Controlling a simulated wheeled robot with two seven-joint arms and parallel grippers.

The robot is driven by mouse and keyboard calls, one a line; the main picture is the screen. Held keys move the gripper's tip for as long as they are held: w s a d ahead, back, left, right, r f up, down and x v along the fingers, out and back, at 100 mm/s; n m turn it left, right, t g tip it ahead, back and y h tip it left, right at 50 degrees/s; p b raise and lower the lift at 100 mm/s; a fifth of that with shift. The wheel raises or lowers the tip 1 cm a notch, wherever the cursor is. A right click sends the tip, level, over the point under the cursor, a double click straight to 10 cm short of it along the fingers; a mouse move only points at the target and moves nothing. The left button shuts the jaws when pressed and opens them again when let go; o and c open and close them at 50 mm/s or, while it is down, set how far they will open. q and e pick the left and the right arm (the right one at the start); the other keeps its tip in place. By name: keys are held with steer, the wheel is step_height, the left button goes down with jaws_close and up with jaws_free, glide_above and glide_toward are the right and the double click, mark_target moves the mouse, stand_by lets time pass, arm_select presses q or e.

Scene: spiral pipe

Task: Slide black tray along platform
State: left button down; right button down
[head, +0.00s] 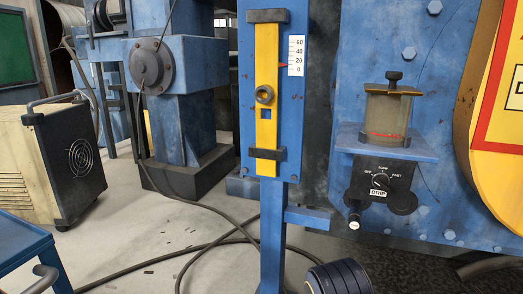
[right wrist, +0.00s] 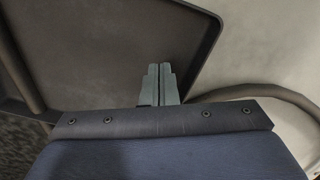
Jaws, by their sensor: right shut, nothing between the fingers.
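A dark, flat panel with a raised rim, which looks like the black tray (right wrist: 90,50), fills the upper left and middle of the right wrist view. My right gripper (right wrist: 159,68) is shut and empty, its two grey fingers side by side in front of this panel. I cannot tell whether the fingertips touch it. I cannot make out the tray or a platform for it in the head view. Neither gripper shows in the head view.
A blue post with a yellow slider (head: 266,130) and a scale stands in the middle. A blue machine with a small drip cup (head: 386,115) is at the right. A cream wheeled unit (head: 45,165) stands left. A cable (head: 215,240) crosses the floor.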

steer(key=shift+f+b, duration=0.9)
steer(key=shift+f, duration=0.55)
steer(key=shift+f, duration=0.1)
